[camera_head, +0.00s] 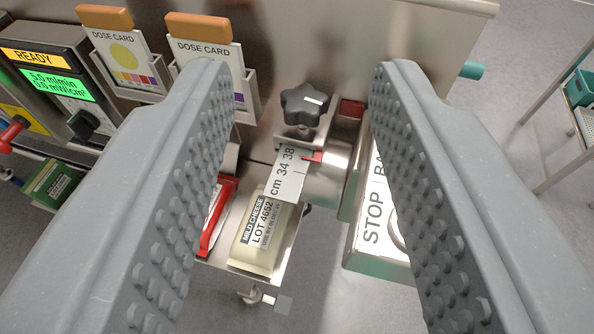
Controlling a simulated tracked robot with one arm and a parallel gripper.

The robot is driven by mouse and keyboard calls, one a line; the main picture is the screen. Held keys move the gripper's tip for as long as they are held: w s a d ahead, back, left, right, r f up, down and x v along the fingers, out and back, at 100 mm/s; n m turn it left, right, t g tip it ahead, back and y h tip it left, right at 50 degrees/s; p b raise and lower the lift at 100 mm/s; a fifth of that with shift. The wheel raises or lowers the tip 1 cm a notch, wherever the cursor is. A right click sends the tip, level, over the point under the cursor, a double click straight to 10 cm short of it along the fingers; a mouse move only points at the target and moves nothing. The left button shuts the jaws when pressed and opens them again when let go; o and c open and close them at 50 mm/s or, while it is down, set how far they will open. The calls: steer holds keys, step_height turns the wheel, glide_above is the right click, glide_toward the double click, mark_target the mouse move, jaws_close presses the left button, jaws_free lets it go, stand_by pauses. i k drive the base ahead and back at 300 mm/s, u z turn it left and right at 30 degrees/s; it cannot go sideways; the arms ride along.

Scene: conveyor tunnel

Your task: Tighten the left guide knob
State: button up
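A black star-shaped knob (304,105) with a small white mark stands on a metal guide block in the middle of the view. Below it a white scale strip (291,172) reads "cm 34 38", with a red pointer (312,156) beside it. My gripper (305,85) is open, with one grey ribbed finger on each side of the picture. The knob lies between the fingers in the picture, apart from both. How far the fingers are above it I cannot tell. No second guide knob is clearly in view.
A "MILD CHEESE LOT 4652" pack (262,228) lies below the scale. A "STOP BAR" plate (378,215) is at right, partly hidden by a finger. Dose cards (122,58) and a READY display (42,58) are at upper left. A teal crate (581,88) stands far right.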

mark_target(303, 106)
steer(key=u, duration=5.7)
steer(key=k, duration=0.45)
steer(key=z, duration=4.6)
